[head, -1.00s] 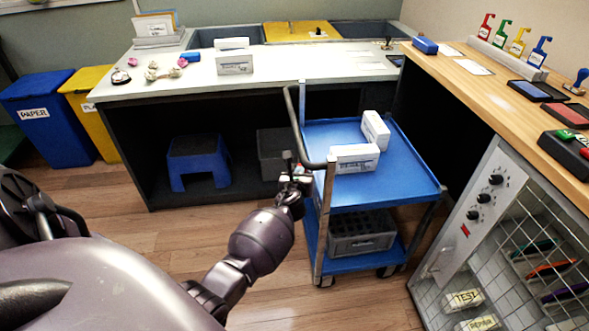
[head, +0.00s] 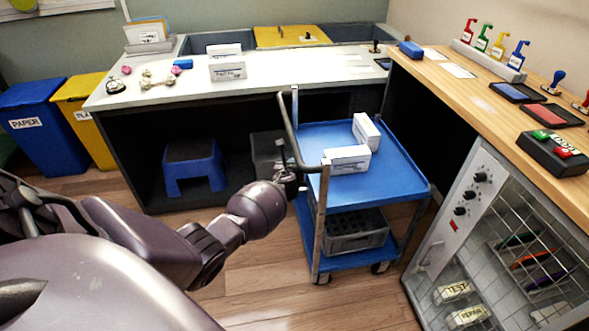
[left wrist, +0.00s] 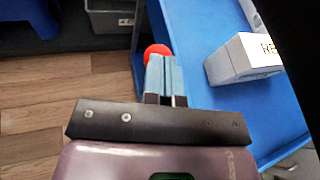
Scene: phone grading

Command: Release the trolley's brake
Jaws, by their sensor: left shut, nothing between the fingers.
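The blue trolley (head: 395,182) stands in the middle of the head view, its grey push handle (head: 287,125) on its left side. My left gripper (head: 291,180) is at the trolley's left end, just below the handle. In the left wrist view its fingers (left wrist: 164,76) are shut together with nothing between them. A red round knob (left wrist: 157,50) shows just beyond the fingertips, partly hidden by them; whether they touch it I cannot tell. The knob is not clear in the head view. My right gripper is not in view.
White boxes (head: 346,159) lie on the trolley's top, and a grey crate (head: 350,232) sits on its lower shelf. A wooden counter (head: 480,90) and a mesh-fronted cabinet (head: 490,235) stand close on the right. A blue stool (head: 193,168) is under the white desk. Floor left of the trolley is clear.

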